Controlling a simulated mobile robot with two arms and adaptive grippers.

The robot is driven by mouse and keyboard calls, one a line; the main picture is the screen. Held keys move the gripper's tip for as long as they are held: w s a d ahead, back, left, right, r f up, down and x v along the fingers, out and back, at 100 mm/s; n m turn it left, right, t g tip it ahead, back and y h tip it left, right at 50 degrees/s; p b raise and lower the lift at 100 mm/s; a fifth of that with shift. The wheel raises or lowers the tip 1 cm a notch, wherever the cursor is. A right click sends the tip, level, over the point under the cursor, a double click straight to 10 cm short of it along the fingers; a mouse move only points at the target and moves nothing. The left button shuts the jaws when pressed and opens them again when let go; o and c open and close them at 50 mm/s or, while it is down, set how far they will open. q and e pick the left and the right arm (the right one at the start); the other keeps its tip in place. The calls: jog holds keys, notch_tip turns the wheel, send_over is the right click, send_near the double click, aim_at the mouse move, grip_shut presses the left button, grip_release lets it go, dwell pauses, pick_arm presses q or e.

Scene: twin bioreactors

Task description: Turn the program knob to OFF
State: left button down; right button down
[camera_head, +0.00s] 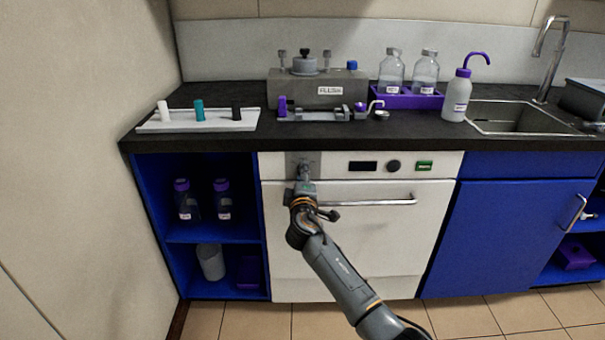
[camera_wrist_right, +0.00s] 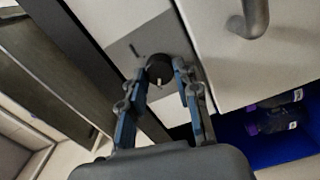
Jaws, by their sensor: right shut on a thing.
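A dark round knob (camera_wrist_right: 157,69) with a short white mark sits on a grey plate (camera_wrist_right: 137,45) in the right wrist view. My right gripper (camera_wrist_right: 161,79) has its two fingers on either side of this knob and is shut on it. In the head view my right gripper (camera_head: 304,170) is at the left end of the white front panel and hides the knob. Another dark round knob (camera_head: 393,166) is farther right on the panel, between a dark display and a green label. No readable lettering shows which knob is the program knob. My left gripper is not in view.
A metal bar handle (camera_head: 372,202) crosses the white door (camera_head: 400,245) below the panel. The black worktop (camera_head: 430,130) overhangs above it. An open blue shelf (camera_head: 215,237) with bottles stands to the left, and a closed blue cabinet (camera_head: 510,230) to the right.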

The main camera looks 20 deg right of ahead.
dwell(0.3)
jog(key=c, duration=1)
grip_release()
jog(key=shift+s, duration=0.1)
jog(key=v, duration=1.2)
